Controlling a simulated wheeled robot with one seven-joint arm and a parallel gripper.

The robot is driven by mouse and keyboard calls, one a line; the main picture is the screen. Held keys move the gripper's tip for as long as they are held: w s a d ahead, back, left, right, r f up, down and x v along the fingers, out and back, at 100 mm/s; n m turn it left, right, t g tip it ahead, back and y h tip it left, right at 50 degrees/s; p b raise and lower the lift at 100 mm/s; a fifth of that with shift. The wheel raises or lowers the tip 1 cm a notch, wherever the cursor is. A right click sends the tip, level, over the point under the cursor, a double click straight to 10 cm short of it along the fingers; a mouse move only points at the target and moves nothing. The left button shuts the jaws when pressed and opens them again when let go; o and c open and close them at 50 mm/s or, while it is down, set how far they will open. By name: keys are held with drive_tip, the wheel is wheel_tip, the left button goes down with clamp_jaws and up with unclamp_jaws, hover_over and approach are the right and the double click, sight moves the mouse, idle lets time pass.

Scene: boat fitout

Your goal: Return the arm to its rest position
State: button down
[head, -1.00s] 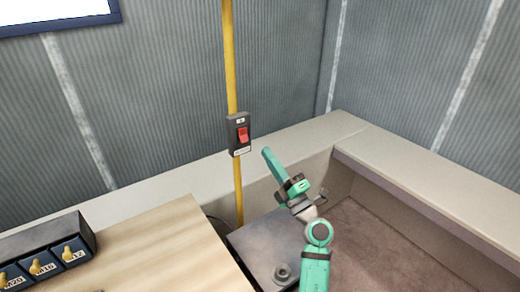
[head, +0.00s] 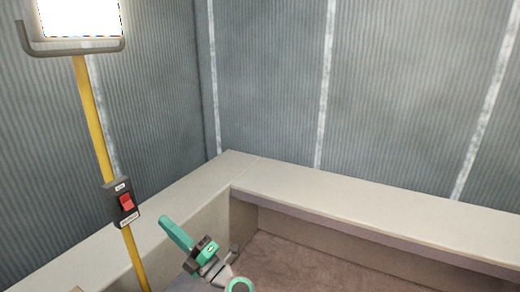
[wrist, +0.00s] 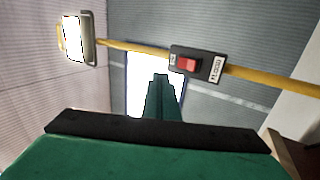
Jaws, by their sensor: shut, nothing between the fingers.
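My gripper (head: 165,221) shows low in the head view, its green fingers pointing up and to the left. The fingers are together with nothing between them. In the wrist view the closed fingers (wrist: 160,82) rise from the middle of the green and black gripper body. Part of my green arm shows behind it at the bottom edge of the head view; the rest is cut off. The gripper is to the right of a switch box and apart from it in the head view.
A dark switch box with a red rocker (head: 126,202) is on a yellow conduit (head: 95,110). A lit lamp (head: 80,18) hangs at top left. A pale ledge (head: 370,205) runs along the ribbed grey walls (head: 270,80). The brown floor (head: 290,265) beside it looks clear.

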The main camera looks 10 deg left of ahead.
drive_tip(key=s+d+f+m+t+h, duration=1.2)
drive_tip(key=s+d+f+m+h, duration=0.5)
drive_tip(key=s+d+f+m, duration=0.55)
drive_tip(key=s+d+f+m+g+h, duration=0.2)
drive_tip(key=s+d+m+g, duration=0.1)
drive_tip(key=s, duration=0.7)
drive_tip(key=s+d+f+m+g+h, duration=0.2)
drive_tip(key=s+d+m, duration=0.3)
drive_tip(key=s, duration=0.5)
drive_tip(key=shift+s+d+f+g+h, duration=0.15)
drive_tip(key=shift+s+f+g+h, duration=0.15)
drive_tip(key=shift+g+h, duration=0.15)
